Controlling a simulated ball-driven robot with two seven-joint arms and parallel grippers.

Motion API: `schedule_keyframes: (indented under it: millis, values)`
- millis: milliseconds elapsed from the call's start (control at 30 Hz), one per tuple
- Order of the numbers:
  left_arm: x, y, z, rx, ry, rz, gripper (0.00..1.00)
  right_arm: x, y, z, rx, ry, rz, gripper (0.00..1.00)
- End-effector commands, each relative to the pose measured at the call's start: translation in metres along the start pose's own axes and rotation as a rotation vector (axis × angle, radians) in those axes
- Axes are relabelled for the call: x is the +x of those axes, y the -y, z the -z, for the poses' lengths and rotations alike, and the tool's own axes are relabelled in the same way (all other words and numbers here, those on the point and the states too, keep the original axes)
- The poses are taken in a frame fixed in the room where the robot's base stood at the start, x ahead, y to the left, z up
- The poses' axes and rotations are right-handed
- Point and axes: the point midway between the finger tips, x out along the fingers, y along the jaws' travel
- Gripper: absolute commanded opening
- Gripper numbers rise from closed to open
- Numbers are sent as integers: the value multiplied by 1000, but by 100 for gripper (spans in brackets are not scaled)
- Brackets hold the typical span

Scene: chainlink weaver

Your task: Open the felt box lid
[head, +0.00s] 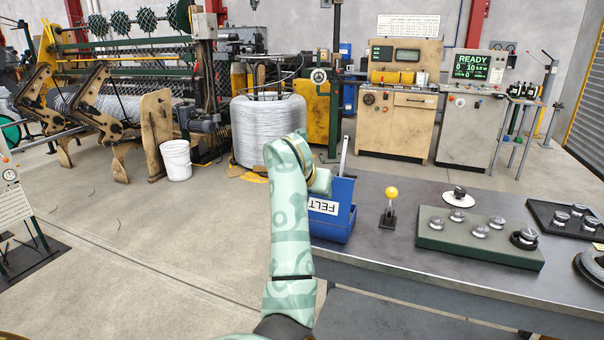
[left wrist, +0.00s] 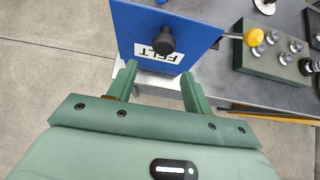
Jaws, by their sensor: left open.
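The blue felt box (head: 333,228) stands at the left end of the grey table, partly hidden behind my left arm in the head view. A white FELT label (head: 323,207) shows on it. In the left wrist view a blue panel of the box (left wrist: 135,25) carries a black round knob (left wrist: 164,40) and the label, which appears upside down. I cannot tell how far the lid stands open. My left gripper (left wrist: 158,75) is open and empty; its fingertips are near the panel's lower edge, apart from the knob. The right gripper is not in view.
A yellow-knobbed lever (head: 391,200) stands right of the box. A green block (head: 478,238) with several metal knobs and a dark tray (head: 565,220) lie further right on the table (head: 400,262). Open concrete floor lies to the left.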

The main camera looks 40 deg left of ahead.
Motion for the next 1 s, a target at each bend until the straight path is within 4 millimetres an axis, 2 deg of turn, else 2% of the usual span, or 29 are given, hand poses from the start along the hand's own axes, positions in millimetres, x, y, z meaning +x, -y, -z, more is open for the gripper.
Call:
schedule_keyframes:
  millis: [33,200,400,600,867,900,1000]
  values:
    - [-20,-1,-6,-1,7,-2,50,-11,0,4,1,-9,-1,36]
    - [-69,-1,-6,-1,7,-1,50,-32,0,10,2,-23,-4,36]
    - [-111,0,-4,0,3,0,50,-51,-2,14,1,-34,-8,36]
    - [-128,0,-1,1,0,0,50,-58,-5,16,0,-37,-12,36]
    - [-128,0,1,1,-1,0,50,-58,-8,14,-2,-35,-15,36]
    - [-128,0,0,1,-1,0,45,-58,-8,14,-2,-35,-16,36]
    - [-132,0,-3,0,2,0,17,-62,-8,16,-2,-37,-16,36]
